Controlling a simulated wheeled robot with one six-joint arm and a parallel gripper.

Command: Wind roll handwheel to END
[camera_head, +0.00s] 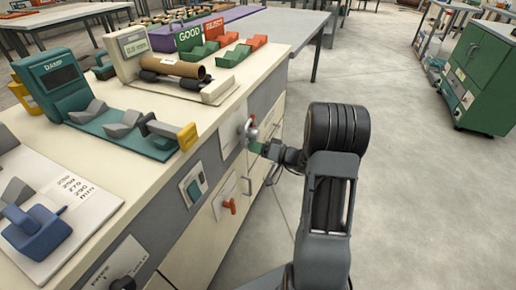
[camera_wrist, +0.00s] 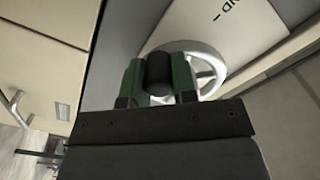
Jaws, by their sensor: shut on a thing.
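The roll handwheel (camera_head: 251,133) is a small pale spoked wheel on the side face of the bench, on a white plate. It shows larger in the wrist view (camera_wrist: 207,62), with its rim and some spokes visible and dark lettering on the plate above it. My gripper (camera_head: 262,148) reaches the wheel from the right. In the wrist view, my gripper's green fingers (camera_wrist: 158,76) are shut on the wheel's black handle knob (camera_wrist: 158,72), one on either side. The knob sits at the wheel's left side there.
A red handle (camera_head: 230,206) and a switch box (camera_head: 193,188) sit on the bench face nearby. A grey pull handle (camera_head: 272,173) is below the wheel. Machines stand on the bench top. The floor to the right (camera_head: 420,200) is clear.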

